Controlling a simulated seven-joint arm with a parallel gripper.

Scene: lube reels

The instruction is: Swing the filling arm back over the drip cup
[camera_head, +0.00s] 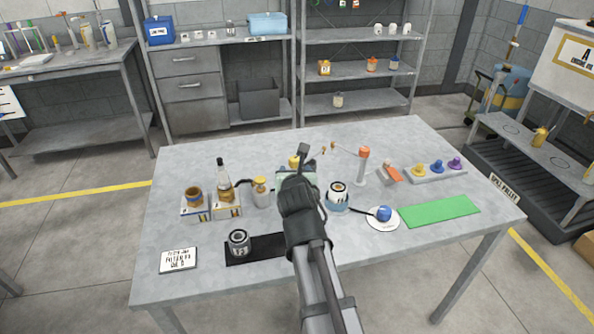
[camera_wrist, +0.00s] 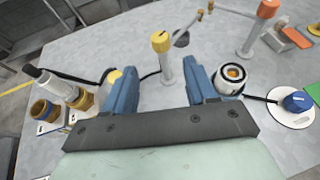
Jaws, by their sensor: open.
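My gripper (camera_wrist: 155,75) is open and empty, its two blue fingers spread above the table. A pale post with a yellow cap (camera_wrist: 163,42) stands beyond and between the fingers in the wrist view; contact cannot be seen. An orange-capped post (camera_wrist: 264,12) stands farther right, with a thin rod reaching left from it. A small grey cup-like piece (camera_wrist: 182,40) shows near the rod's left end. In the head view, the orange-capped post (camera_head: 364,165) is right of my gripper, and my wrist hides most of the yellow-capped post (camera_head: 294,161). Which part is the filling arm or drip cup is unclear.
A can (camera_head: 338,195) stands right of my wrist, near a blue knob (camera_head: 384,213) on a white disc. An amber bottle (camera_head: 224,185) and jar (camera_head: 193,197) stand left. A tin (camera_head: 239,241) sits on a black mat. A green mat (camera_head: 440,210) lies clear at right.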

